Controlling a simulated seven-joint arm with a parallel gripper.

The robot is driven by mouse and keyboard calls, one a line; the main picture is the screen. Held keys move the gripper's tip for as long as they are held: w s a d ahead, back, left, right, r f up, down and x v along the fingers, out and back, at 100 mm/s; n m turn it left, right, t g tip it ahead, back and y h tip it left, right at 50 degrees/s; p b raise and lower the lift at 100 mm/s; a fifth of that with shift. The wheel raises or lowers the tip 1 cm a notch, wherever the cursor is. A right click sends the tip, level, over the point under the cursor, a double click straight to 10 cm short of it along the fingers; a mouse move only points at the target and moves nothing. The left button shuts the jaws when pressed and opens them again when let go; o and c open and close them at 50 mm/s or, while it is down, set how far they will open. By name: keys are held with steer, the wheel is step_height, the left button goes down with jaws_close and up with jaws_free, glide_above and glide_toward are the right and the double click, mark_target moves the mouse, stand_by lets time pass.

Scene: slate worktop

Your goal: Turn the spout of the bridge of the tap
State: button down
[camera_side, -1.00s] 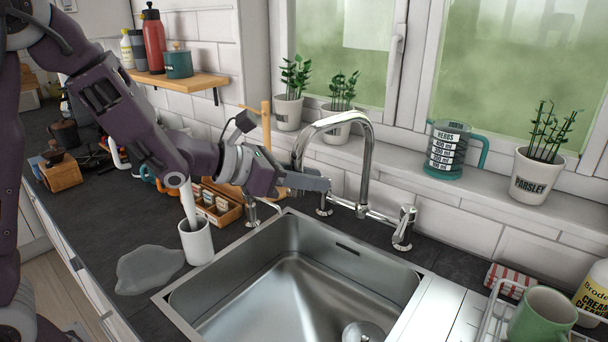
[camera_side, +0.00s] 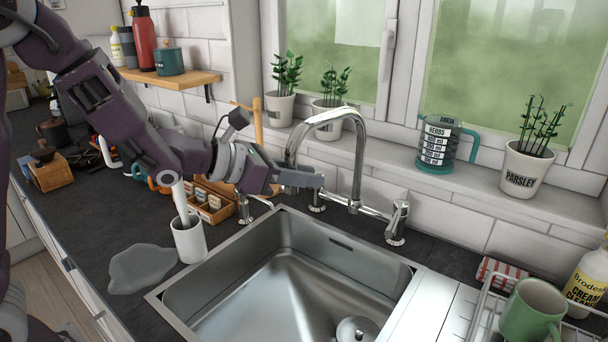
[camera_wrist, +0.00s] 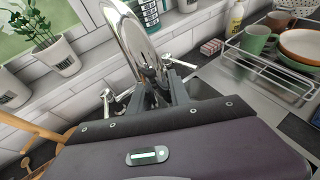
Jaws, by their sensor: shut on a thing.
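The chrome bridge tap (camera_side: 354,200) stands behind the sink, with a lever on each side. Its tall curved spout (camera_side: 330,116) arches up and over to the left in the side view, its outlet end by my gripper. My gripper (camera_side: 306,181) is shut on the spout near that end. In the wrist view the spout (camera_wrist: 128,32) rises in front of my gripper (camera_wrist: 165,84), between whose fingers its lower part runs. The exact contact is partly hidden by the fingers.
The steel sink (camera_side: 213,290) lies below, empty. A white cup (camera_side: 188,241) stands at its left beside a grey puddle (camera_side: 142,268). Potted plants and a herbs jug (camera_side: 436,146) line the sill. A dish rack (camera_side: 490,318) with a green mug (camera_side: 530,309) is at right.

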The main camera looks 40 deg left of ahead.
steer(key=shift+w+r, duration=0.1)
steer(key=shift+r, duration=0.1)
stand_by(0.6)
steer(key=c, duration=1.5)
jaws_free()
steer(key=o, duration=0.3)
steer(key=shift+f, duration=0.1)
steer(key=s+a+r, duration=0.2)
steer(key=s+r, duration=0.2)
steer(key=r, duration=0.5)
